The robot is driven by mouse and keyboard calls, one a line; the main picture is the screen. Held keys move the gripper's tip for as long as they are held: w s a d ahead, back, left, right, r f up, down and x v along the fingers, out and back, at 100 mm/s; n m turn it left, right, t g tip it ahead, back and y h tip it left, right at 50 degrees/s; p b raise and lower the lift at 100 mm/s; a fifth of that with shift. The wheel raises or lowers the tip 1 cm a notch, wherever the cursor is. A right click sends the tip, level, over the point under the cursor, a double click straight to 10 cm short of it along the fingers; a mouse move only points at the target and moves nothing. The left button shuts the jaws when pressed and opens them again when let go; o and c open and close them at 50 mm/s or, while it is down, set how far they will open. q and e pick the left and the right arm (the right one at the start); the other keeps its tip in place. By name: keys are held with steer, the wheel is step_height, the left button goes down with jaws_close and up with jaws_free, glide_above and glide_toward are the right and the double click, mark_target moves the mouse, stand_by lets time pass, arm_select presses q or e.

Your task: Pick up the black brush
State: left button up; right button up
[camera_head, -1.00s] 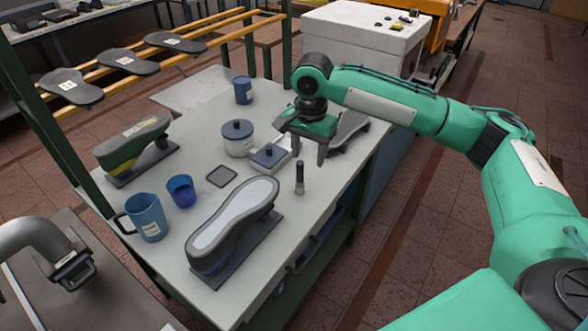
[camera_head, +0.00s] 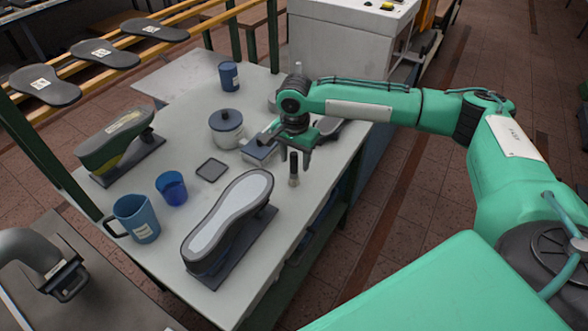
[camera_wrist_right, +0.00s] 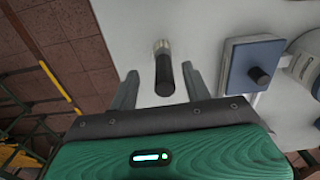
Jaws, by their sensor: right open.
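The black brush (camera_head: 293,170) stands upright on the white table, with a dark handle on top and a paler metallic lower part. In the right wrist view the brush (camera_wrist_right: 163,72) shows between the two fingers, its handle end toward the palm. My right gripper (camera_head: 295,165) is open around or just behind the brush; the right wrist view shows the right gripper (camera_wrist_right: 160,88) with a gap on both sides of the handle. No contact shows. My left gripper is not in view.
A shoe last with a pale sole (camera_head: 230,215) lies left of the brush. A blue-lidded box (camera_head: 258,152) and a lidded pot (camera_head: 226,128) stand close behind. A mug (camera_head: 136,217), a blue cup (camera_head: 172,187) and a dark square pad (camera_head: 211,170) are farther left. The table's right edge is near.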

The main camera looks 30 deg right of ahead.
mark_target(294, 165)
steer(key=f, duration=0.2)
steer(key=shift+w+f, duration=0.3)
steer(key=shift+f, duration=0.45)
steer(key=shift+s, duration=0.1)
jaws_close()
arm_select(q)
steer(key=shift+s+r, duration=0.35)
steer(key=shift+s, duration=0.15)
arm_select(e)
steer(key=shift+r, duration=0.3)
arm_select(q)
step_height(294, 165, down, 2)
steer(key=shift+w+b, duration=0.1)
steer(key=shift+b, duration=0.7)
arm_select(e)
step_height(294, 165, up, 19)
steer(key=shift+r, duration=0.2)
